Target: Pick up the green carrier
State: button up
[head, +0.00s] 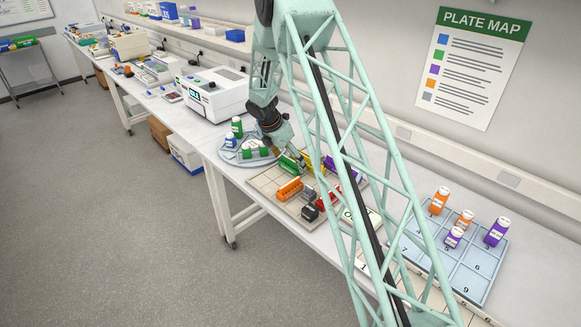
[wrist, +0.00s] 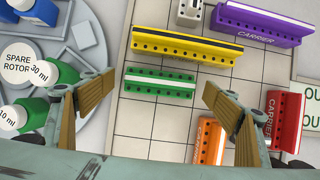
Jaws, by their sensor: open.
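The green carrier (wrist: 160,86) is a short block with a white stripe and rows of holes, lying on a gridded tray (wrist: 150,132). In the wrist view it lies between and just beyond the fingertips of my gripper (wrist: 150,95). The gripper is open, with one finger left of the carrier and one right of it; nothing is held. In the head view the green carrier (head: 287,164) shows below my gripper (head: 285,146), partly crowded by the arm. I cannot tell the exact height of the fingers above it.
A yellow carrier (wrist: 187,45) lies just beyond the green one, a purple carrier (wrist: 260,25) at the far right. Orange (wrist: 208,142) and red (wrist: 284,120) carriers lie near the right finger. Bottles stand on a round grey tray (wrist: 88,60) near the left finger.

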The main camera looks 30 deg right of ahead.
aim_at(291, 159)
jog(key=shift+x, duration=1.1)
jog(key=shift+c, duration=0.6)
jog(key=c, duration=0.9)
jog(key=shift+r, duration=0.15)
jog(key=shift+r, duration=4.85)
